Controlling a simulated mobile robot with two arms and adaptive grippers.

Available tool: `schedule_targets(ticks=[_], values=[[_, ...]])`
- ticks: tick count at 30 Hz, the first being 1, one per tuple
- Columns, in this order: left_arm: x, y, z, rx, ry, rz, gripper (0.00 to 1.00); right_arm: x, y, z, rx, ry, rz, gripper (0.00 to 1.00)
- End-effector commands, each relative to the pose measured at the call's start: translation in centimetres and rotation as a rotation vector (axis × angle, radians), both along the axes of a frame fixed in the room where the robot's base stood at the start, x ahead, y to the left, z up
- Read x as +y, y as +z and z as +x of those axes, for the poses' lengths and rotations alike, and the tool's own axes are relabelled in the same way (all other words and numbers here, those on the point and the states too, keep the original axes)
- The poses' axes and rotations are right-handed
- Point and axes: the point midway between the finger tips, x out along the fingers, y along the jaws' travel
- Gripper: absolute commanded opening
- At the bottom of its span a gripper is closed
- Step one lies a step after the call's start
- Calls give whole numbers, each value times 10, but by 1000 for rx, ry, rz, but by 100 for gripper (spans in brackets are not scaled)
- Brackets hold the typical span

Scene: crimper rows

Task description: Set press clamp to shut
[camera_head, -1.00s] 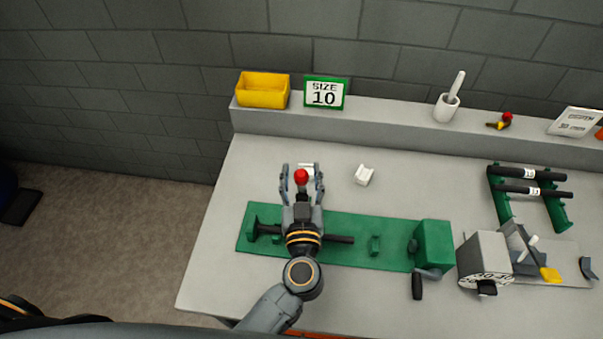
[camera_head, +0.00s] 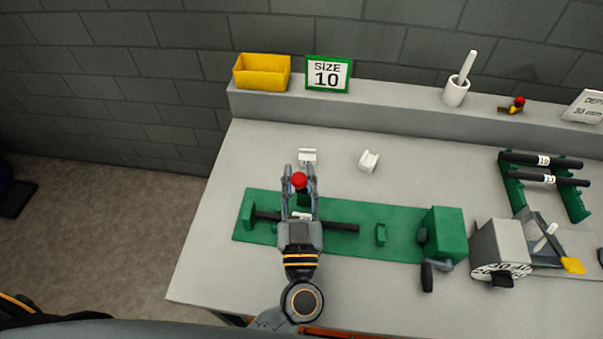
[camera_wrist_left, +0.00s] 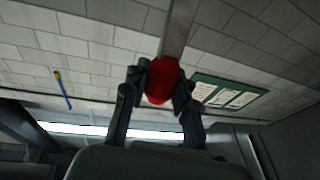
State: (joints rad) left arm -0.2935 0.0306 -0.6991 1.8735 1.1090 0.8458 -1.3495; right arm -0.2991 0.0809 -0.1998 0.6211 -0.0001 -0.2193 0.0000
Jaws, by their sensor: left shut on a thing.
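The press clamp's red knob (camera_head: 299,181) sits between the fingers of my left gripper (camera_head: 300,178), which is shut on it. The wrist view shows the red knob (camera_wrist_left: 162,80) between both fingertips, with a flat grey lever (camera_wrist_left: 179,30) running up from it. The clamp stands on a long green base (camera_head: 345,240) that carries a black rod (camera_head: 343,228). My gripper and wrist hide most of the clamp body, so its jaw position cannot be told. My right gripper is not in view.
A green block with a black crank (camera_head: 443,235) stands at the base's right end. Two white blocks (camera_head: 307,156) (camera_head: 369,161) lie behind the base. A yellow bin (camera_head: 262,72) and a size 10 sign (camera_head: 328,74) stand on the ledge. A rod rack (camera_head: 545,185) is at right.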

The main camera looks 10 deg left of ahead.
Motion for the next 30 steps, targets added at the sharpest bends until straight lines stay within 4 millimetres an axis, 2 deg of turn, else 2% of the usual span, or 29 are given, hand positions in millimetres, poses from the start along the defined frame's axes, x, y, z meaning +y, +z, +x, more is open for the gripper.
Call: schedule_targets(ticks=[1, 3, 12, 19, 30], values=[[0, -17, -7, -35, 0, 4, 0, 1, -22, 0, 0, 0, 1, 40], [0, -21, -15, -87, -1, 3, 0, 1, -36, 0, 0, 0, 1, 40], [0, -39, -42, -266, 0, 1, 0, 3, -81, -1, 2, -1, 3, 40], [0, -44, -51, -337, 0, 1, 0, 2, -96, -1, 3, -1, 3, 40], [0, -43, -53, -355, 0, 2, 0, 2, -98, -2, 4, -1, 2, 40]])
